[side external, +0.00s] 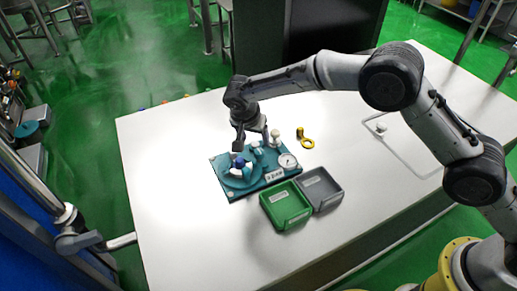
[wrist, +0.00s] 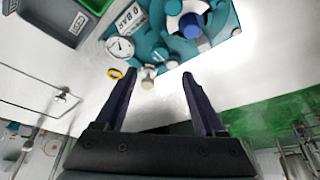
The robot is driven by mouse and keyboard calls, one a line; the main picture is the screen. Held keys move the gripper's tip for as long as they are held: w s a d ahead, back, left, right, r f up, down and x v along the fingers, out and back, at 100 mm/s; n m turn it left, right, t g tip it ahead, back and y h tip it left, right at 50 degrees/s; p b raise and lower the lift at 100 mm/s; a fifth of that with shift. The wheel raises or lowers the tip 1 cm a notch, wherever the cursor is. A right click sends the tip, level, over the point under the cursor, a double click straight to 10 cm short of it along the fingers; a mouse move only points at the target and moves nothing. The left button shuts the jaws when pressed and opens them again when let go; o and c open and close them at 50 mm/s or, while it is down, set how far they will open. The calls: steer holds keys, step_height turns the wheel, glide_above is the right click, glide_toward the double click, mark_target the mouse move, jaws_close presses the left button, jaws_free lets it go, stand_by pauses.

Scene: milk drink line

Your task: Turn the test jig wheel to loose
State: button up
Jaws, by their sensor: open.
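The test jig is a teal plate (side external: 232,190) on the white table, seen in the side view. Its wheel (side external: 240,167) is white and teal with a blue hub, at the plate's left end. The wheel also shows at the top of the wrist view (wrist: 188,20). My gripper (side external: 253,140) is open and empty, above the far side of the jig. In the wrist view my gripper (wrist: 160,75) has its fingers spread, with the wheel beyond the fingertips. Any loose or tight marking on the wheel is too small to read.
A round gauge (side external: 288,161) and a pale knob (side external: 275,137) are on the jig's right side. A green tray (side external: 286,219) and a grey tray (side external: 331,203) stand in front. A yellow ring (side external: 307,143) lies to the right. The table's left part is clear.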

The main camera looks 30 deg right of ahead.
mark_target(259, 151)
steer(key=x, duration=0.9)
steer(key=shift+d+f, duration=0.1)
jaws_close()
